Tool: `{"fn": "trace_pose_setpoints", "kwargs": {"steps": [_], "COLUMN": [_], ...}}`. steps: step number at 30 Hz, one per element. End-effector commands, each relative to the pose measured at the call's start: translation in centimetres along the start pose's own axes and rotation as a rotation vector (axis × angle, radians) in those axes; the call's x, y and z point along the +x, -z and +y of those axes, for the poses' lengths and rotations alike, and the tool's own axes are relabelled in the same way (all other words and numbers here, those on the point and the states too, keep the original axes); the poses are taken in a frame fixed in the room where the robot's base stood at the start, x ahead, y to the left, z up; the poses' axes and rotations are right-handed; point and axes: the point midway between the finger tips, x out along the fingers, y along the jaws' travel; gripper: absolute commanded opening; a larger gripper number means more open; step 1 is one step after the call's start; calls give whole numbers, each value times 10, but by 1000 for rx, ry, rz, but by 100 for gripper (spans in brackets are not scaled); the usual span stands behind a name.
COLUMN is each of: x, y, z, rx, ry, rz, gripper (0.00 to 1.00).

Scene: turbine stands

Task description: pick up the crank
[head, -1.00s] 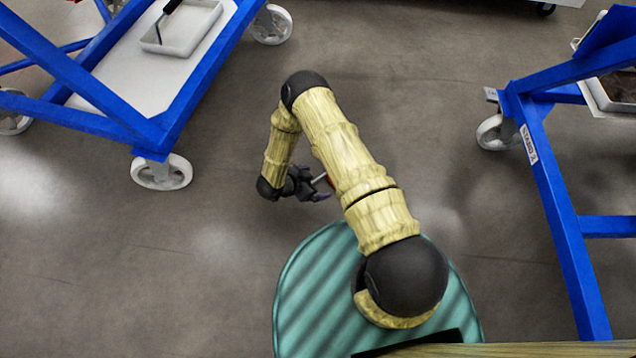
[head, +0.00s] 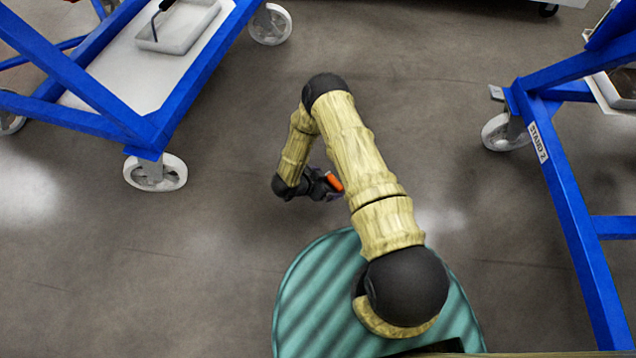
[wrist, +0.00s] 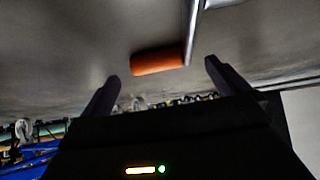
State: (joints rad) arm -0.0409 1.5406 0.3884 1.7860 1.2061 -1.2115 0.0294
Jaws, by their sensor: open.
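The crank shows an orange handle (wrist: 158,62) and a thin grey metal rod (wrist: 194,30) in the wrist view. The handle appears between my fingertips in the picture, seemingly beyond them, with the rod rising near the right finger. My gripper (wrist: 163,70) is open, its two dark fingers apart, with nothing held. In the head view the orange handle (head: 335,182) shows beside my dark gripper (head: 332,191). My arm and gripper hide the rest of the crank there. I cannot tell what it rests on.
A blue stand (head: 150,138) on white wheels is at upper left; its tray (head: 196,32) holds a dark-handled tool (head: 160,12). Another blue stand (head: 560,190), labelled STAND 2, is at right. Bare grey floor (head: 420,110) lies between them.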

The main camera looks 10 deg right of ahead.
Motion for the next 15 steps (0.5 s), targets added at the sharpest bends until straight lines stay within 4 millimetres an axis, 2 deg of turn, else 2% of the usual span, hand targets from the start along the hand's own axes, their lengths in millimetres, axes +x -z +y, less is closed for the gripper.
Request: {"fn": "trace_pose_setpoints", "kwargs": {"steps": [1, 7, 15], "x": [9, 30, 35], "y": [-4, -3, 0], "z": [0, 0, -1], "rx": [2, 4, 0], "ry": [-1, 0, 2], "rz": [0, 0, 0], "gripper": [100, 100, 100]}}
